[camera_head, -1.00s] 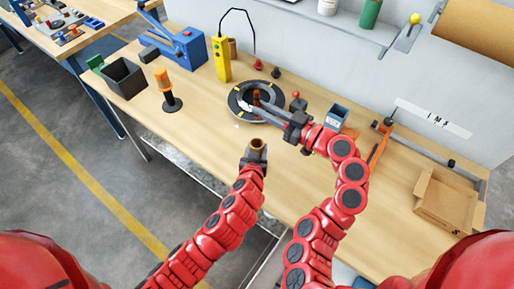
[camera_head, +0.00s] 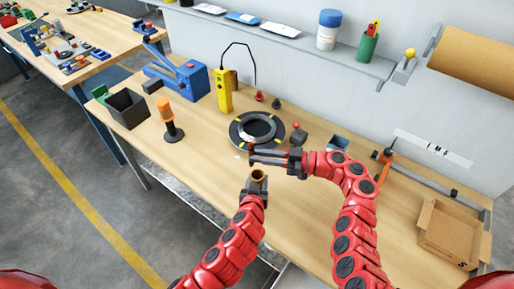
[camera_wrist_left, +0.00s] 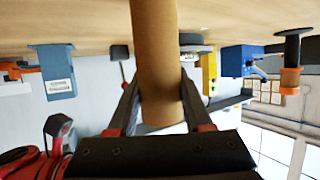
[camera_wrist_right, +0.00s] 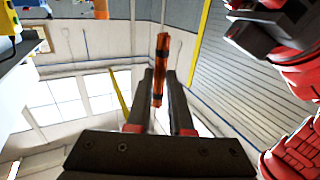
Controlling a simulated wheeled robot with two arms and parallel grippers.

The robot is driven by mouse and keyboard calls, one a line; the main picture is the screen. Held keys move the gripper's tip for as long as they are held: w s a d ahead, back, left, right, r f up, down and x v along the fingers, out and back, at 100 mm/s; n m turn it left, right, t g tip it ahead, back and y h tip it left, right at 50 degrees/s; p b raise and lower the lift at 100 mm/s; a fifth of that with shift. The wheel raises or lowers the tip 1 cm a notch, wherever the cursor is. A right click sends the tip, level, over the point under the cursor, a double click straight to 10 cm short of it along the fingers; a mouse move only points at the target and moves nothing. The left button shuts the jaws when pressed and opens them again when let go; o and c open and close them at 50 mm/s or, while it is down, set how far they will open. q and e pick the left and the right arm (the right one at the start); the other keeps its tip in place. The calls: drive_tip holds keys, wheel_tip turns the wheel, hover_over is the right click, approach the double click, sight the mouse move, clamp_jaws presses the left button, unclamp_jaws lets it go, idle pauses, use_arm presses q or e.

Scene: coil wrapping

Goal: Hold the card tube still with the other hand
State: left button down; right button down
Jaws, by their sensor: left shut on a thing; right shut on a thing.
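My left gripper (camera_head: 257,184) is shut on the brown card tube (camera_head: 258,175), whose open end faces up in the head view. In the left wrist view the card tube (camera_wrist_left: 157,62) stands between both fingers (camera_wrist_left: 157,108). My right gripper (camera_head: 268,156) is just beyond the tube, in front of the dark ring (camera_head: 257,127) on its round plate with yellow marks. In the right wrist view my right fingers (camera_wrist_right: 160,92) are shut on a thin orange-brown piece with dark bands (camera_wrist_right: 160,65). Its far side is hidden.
Behind stand a yellow control box (camera_head: 223,90) and a blue machine (camera_head: 182,78). An orange spool on a stand (camera_head: 167,118) and a dark bin (camera_head: 128,108) are left. A cardboard box (camera_head: 453,233) lies right. The table's front edge is near my left arm.

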drive_tip(key=shift+s+d+f+n+g, duration=0.15)
drive_tip(key=shift+s+d+f+g, duration=0.15)
drive_tip(key=shift+d, duration=0.2)
drive_tip(key=shift+s+d+f+n+g, duration=0.1)
drive_tip(key=shift+d+f+n+g, duration=0.1)
drive_tip(key=shift+d+f, duration=0.25)
